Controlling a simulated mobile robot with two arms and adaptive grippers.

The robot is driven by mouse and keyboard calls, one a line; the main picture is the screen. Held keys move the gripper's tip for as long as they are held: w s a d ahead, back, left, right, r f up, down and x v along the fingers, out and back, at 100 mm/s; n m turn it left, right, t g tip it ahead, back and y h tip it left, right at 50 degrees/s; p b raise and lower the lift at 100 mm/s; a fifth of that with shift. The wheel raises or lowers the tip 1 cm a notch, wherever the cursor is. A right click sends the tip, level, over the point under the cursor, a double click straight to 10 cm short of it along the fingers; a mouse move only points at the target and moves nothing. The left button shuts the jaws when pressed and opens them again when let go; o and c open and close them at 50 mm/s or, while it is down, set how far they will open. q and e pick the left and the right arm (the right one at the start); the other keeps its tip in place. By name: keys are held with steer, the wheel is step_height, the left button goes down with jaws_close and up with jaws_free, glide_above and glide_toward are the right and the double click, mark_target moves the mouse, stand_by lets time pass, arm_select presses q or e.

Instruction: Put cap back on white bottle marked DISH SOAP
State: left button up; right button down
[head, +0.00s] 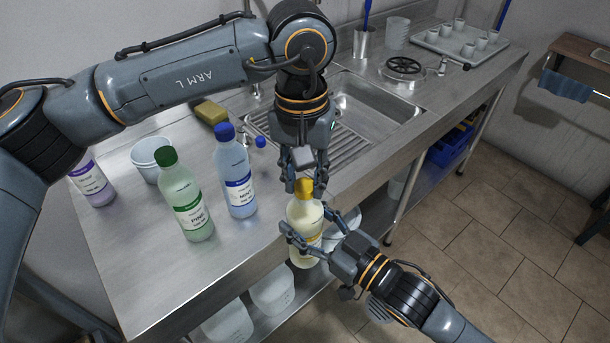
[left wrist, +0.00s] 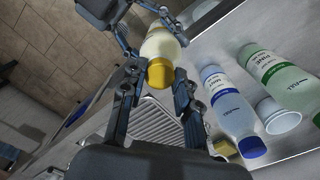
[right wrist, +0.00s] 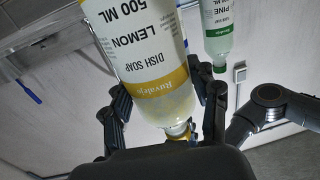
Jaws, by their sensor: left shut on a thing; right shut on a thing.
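The white bottle (head: 303,222) with a yellow band is held upright off the front edge of the counter. Its label in the right wrist view (right wrist: 150,55) reads DISH SOAP, LEMON, 500 ML. My right gripper (head: 313,243) is shut around its body. The yellow cap (head: 304,186) is at the bottle's mouth, in line with the neck. My left gripper (head: 304,182) points down from above and is shut on the cap; the left wrist view shows the cap (left wrist: 160,73) between its fingers. I cannot tell whether the cap is screwed down.
Green-capped (head: 186,198), blue-capped (head: 235,172) and purple-labelled (head: 91,182) bottles stand on the counter to the left, with a white tub (head: 148,160) and a sponge (head: 210,112). The sink (head: 375,108) lies behind my left gripper. Tubs sit on the lower shelf.

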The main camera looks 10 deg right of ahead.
arm_select(q)
steer(key=m, duration=0.6)
steer(key=shift+w, duration=0.1)
steer(key=m, duration=0.4)
steer(key=shift+w+m, duration=0.1)
steer(key=shift+m, duration=0.2)
steer(key=o, duration=0.7)
steer(key=shift+r, duration=0.1)
steer(key=shift+r, duration=2.15)
